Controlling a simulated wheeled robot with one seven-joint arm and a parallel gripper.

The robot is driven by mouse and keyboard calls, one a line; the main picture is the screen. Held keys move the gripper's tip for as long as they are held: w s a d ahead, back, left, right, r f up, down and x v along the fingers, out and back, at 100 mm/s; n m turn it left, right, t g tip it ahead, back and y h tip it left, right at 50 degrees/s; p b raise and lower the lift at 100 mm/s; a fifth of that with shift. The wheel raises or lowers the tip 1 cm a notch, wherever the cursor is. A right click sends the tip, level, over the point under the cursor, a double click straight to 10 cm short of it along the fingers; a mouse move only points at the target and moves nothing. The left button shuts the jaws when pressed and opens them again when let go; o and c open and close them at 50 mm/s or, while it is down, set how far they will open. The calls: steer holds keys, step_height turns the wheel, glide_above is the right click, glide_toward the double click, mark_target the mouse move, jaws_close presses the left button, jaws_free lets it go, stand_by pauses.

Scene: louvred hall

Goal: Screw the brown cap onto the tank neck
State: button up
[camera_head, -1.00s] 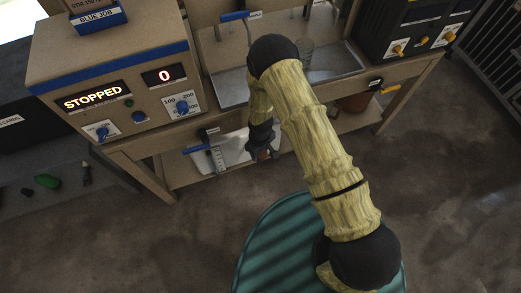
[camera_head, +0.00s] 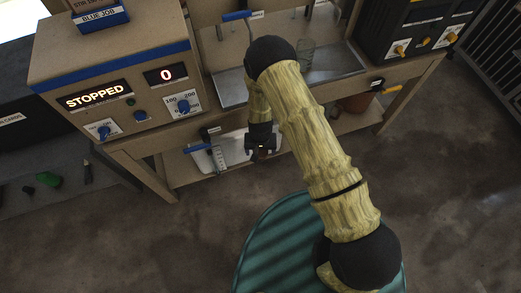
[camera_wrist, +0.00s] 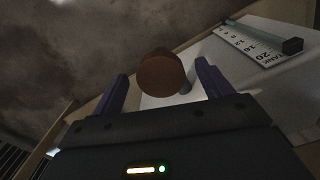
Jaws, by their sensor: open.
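In the wrist view the brown cap (camera_wrist: 161,73) shows as a round disc between and just beyond the two fingers of my gripper (camera_wrist: 158,82). The fingers are apart, with a gap on each side of the cap. What the cap rests on is mostly hidden behind it; I cannot tell if it sits on the tank neck. The pale tank (camera_wrist: 285,80) lies behind it, with a numbered "TANK" gauge on it. In the head view my gripper (camera_head: 261,151) is in front of the tank (camera_head: 238,150) on the bench's lower shelf, and a small brown spot shows at the fingers.
A wooden bench holds a control box (camera_head: 110,75) reading "STOPPED" and "0". A metal tray (camera_head: 335,62) with a glass (camera_head: 306,57) is on the bench top. A terracotta pot (camera_head: 357,102) stands on the lower shelf. Open floor (camera_head: 450,170) lies to the right.

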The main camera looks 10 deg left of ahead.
mark_target(260, 153)
steer(key=shift+r+p, duration=2.6)
steer(key=shift+r, duration=1)
steer(key=shift+f, duration=0.1)
step_height(260, 153, up, 18)
steer(key=shift+f+p, duration=0.25)
steer(key=shift+p, duration=0.05)
steer(key=d+r+m+t+p, duration=0.1)
steer(key=d+r+p, duration=0.2)
steer(key=d+r, duration=0.5)
steer(key=d+r+p, duration=0.3)
steer(key=d+r, duration=0.3)
steer(key=r, duration=0.4)
steer(key=s+d+r+m+t+p, duration=0.1)
steer(key=s+d+r+p, duration=0.3)
steer(key=d+r, duration=0.7)
steer(key=s+r, duration=0.1)
steer(key=s, duration=0.1)
steer(key=shift+s+d+r+t+p, duration=0.3)
steer(key=shift+p, duration=0.05)
